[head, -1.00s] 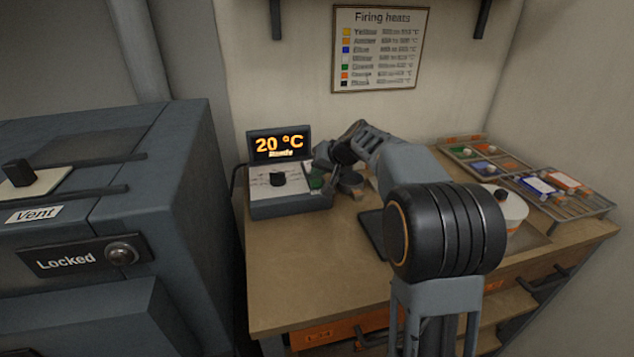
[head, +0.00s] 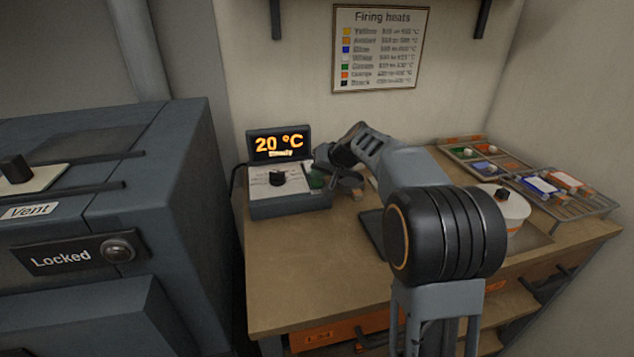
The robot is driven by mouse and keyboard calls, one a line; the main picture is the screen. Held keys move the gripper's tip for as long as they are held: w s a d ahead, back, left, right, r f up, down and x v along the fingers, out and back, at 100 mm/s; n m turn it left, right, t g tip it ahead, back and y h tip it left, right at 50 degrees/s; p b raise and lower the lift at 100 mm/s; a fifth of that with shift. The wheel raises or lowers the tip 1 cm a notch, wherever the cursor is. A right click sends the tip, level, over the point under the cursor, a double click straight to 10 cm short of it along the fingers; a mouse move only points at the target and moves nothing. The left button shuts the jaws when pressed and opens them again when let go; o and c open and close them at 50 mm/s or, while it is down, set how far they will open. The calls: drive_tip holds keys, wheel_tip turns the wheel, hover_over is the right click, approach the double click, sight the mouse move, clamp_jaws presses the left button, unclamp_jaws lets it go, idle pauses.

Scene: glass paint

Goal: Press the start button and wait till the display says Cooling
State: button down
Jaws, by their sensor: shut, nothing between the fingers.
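The control box (head: 290,205) stands on the left end of the wooden bench. Its display (head: 279,144) reads 20 °C in orange, with a small blurred word below that looks like "Ready". A black knob (head: 277,178) sits on the box's pale panel. A green button (head: 316,181) is at the panel's right side, partly hidden by my gripper. My gripper (head: 322,168) is shut and empty, pointing down just above or at the green button. I cannot tell whether it touches the button.
The kiln (head: 110,220) at left carries a "Locked" plate (head: 67,255) and a "Vent" label. A white pot (head: 512,208), a wire rack (head: 567,205) and a tray of colours (head: 485,158) occupy the bench's right. A firing heats chart (head: 380,50) hangs on the wall. The bench front is clear.

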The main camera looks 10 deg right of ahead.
sight(318, 181)
drive_tip(key=shift+f+b, duration=0.45)
idle(0.5)
drive_tip(key=shift+r, duration=0.2)
drive_tip(key=shift+r+p, duration=0.55)
drive_tip(key=shift+r, duration=0.1)
drive_tip(key=shift+r, duration=0.15)
drive_tip(key=shift+r+p, duration=1.85)
drive_tip(key=shift+r, duration=0.55)
